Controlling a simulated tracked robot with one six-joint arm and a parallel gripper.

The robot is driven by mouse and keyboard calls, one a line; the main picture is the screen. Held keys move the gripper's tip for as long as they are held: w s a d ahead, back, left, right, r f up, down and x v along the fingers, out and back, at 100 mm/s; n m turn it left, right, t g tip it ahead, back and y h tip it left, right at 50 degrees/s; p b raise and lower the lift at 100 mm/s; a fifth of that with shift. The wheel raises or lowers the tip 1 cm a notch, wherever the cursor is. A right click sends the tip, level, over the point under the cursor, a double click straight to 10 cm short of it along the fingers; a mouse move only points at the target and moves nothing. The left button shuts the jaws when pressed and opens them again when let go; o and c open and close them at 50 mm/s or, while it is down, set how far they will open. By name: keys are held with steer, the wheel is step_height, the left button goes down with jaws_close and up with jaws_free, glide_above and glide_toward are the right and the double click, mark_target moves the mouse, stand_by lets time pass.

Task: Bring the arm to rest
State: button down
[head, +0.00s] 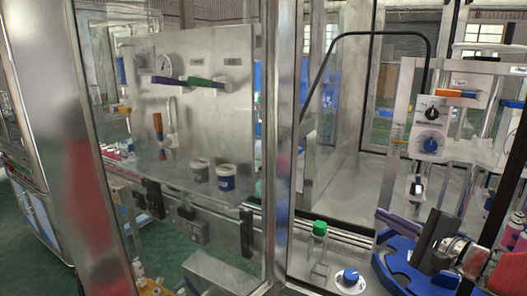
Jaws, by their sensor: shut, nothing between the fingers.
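My gripper (386,216) is at the lower right of the head view. Its dark fingers point left from a dark block and a silver wrist, and they look shut with nothing held. The gripper is in front of the crimping machine (400,128) and appears over the blue curved plate (393,262). The gap between the gripper and the plate cannot be judged. Most of my arm is cut off by the right edge.
A clear guard door (185,85) in a metal frame stands at the left. A green-capped bottle (319,230) and a blue knob (350,276) are left of the blue plate. Two cups (226,178) sit behind the clear panel. Pink-and-white cans (517,222) stand at the right edge.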

steer(key=s+a+f+n+g+h, duration=0.2)
steer(key=s+a+f+n+g, duration=0.6)
steer(key=s+a+f+g, duration=0.4)
steer(key=s+a+r+n+t+h, duration=0.2)
steer(key=s+n+h, duration=0.3)
steer(key=s+n, duration=0.4)
steer(key=s, duration=0.2)
steer(key=shift+s+n+h, duration=0.3)
steer(key=shift+s+h, duration=0.1)
